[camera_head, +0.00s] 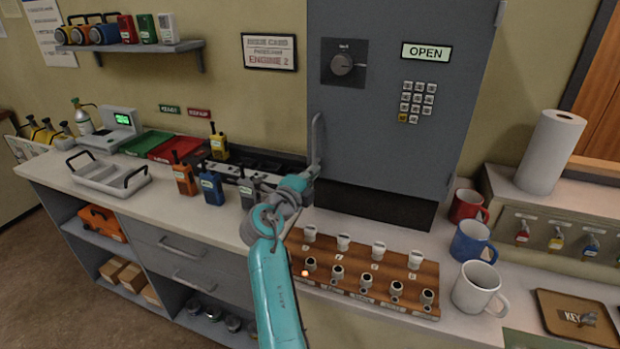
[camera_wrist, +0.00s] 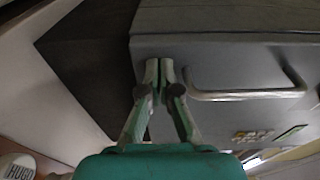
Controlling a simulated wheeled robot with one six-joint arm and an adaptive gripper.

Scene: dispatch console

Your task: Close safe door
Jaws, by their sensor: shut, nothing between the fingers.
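The safe door (camera_head: 380,120) is a grey panel with a dial (camera_head: 343,65), a keypad (camera_head: 417,102) and a sign reading OPEN (camera_head: 426,52). A metal bar handle (camera_head: 318,140) is at its left edge. I cannot tell how wide any gap behind the door is. My gripper (camera_head: 312,172) is at the door's lower left, by the handle's lower end. In the wrist view, my gripper (camera_wrist: 160,68) is shut and empty, with its tips against or just in front of the door face (camera_wrist: 225,60), beside the handle (camera_wrist: 245,95). Contact is unclear.
Red, blue and white mugs (camera_head: 478,288) stand at the right. Several radios (camera_head: 211,188) stand left of my arm. A paper towel roll (camera_head: 550,150) is at far right.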

